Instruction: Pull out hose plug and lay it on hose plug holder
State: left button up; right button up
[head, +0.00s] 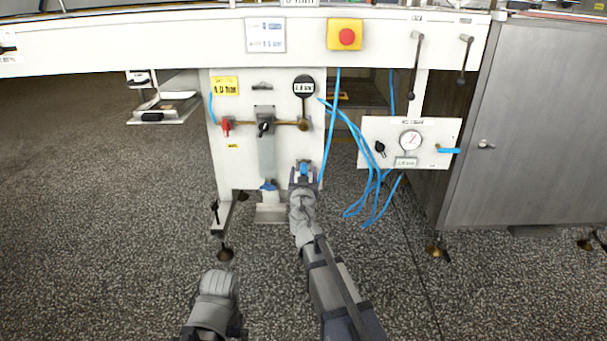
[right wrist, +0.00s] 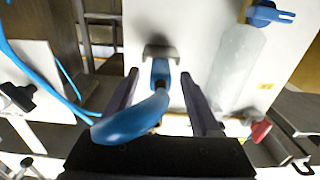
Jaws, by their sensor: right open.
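In the right wrist view a blue hose plug (right wrist: 132,118) with a rounded near end runs between the fingers of my right gripper (right wrist: 160,85). Its far end meets a grey bracket on the white panel, which looks like the hose plug holder (right wrist: 160,50). The fingers stand open with gaps on both sides of the plug's narrow part. In the head view my right gripper (head: 304,172) is at the lower right of the white panel, with a bit of the blue plug (head: 304,169) showing. The holder is hidden there. My left gripper is not in view.
A filter column (head: 266,155) with a blue drain knob (head: 268,186) hangs left of my right gripper. Blue hoses (head: 374,180) hang to the right, near a gauge panel (head: 410,143). A red valve handle (head: 225,126) is further left. The floor in front is free.

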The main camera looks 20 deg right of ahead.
jog(key=v, duration=0.7)
jog(key=shift+s, duration=0.4)
jog(key=shift+a+r, duration=0.1)
jog(key=s+a+n+g+y+p, duration=0.1)
jog(key=s+a+n+g+p, duration=0.1)
jog(key=s+a+g+p, duration=0.5)
jog(key=s+a+r+n+g+y+p, duration=0.1)
jog(key=s+a+n+g+p, duration=0.2)
jog(key=s+p, duration=0.7)
jog(key=s+a+n+g+y+p, duration=0.15)
jog(key=s+a+g+p, duration=0.4)
jog(key=s, duration=0.55)
notch_tip(320, 180, up, 38)
jog(key=g+p, duration=0.2)
jog(key=p, duration=3.6)
jog(key=shift+s+d+f, duration=0.15)
jog(key=shift+s+d, duration=0.25)
